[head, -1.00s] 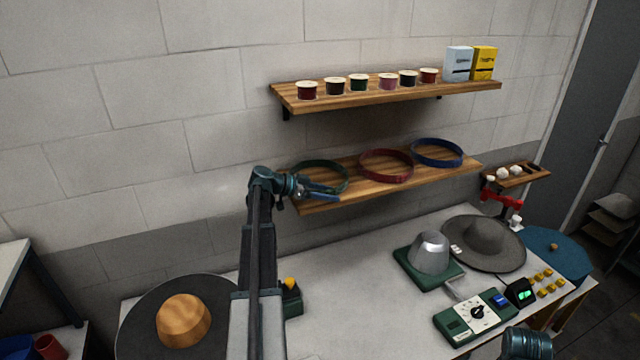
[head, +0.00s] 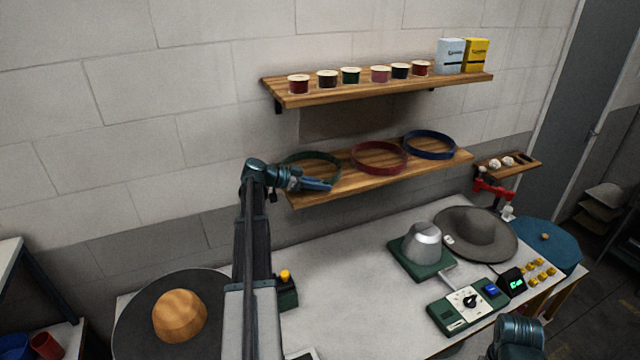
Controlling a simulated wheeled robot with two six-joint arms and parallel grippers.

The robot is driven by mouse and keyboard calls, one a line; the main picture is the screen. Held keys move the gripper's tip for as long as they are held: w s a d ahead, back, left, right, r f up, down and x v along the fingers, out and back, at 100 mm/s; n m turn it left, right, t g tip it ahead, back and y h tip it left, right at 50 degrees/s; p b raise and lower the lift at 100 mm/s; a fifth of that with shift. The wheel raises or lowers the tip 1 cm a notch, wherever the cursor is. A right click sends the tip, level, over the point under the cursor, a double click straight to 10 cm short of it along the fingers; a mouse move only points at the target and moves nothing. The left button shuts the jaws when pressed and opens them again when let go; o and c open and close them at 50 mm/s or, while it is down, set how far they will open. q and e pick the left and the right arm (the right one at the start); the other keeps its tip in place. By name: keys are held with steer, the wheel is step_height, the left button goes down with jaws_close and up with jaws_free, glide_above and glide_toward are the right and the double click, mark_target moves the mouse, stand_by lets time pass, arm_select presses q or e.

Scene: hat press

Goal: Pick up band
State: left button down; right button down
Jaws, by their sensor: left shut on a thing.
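Three ring-shaped bands lie on the lower wooden shelf: a green band (head: 325,155) at the left end, a red band (head: 379,171) in the middle and a blue band (head: 430,156) at the right. My left gripper (head: 320,185) is at the front left of the green band, shut on its near rim. The gripper hides part of that rim. The green band still appears to be at shelf level; I cannot tell whether it touches the wood. My right gripper's fingers are out of the picture; only a piece of my right arm shows at the bottom right.
The upper shelf (head: 380,91) with several spools and two boxes hangs above the bands. Below, the table (head: 345,270) carries a metal hat form (head: 424,240), a grey hat (head: 475,232) and a control box (head: 467,305). The table's middle is clear.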

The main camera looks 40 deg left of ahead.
arm_select(q)
steer(key=shift+r+p, duration=0.4)
steer(key=shift+r, duration=0.25)
step_height(320, 180, up, 2)
steer(key=shift+r+p, duration=0.1)
steer(key=shift+p, duration=0.9)
steer(key=w+d, duration=0.2)
steer(key=d, duration=0.5)
steer(key=w+d+p, duration=0.1)
steer(key=w+d, duration=0.2)
steer(key=d, duration=0.5)
steer(key=shift+d+r, duration=0.15)
steer(key=shift+r, duration=0.3)
steer(key=shift+s, duration=0.1)
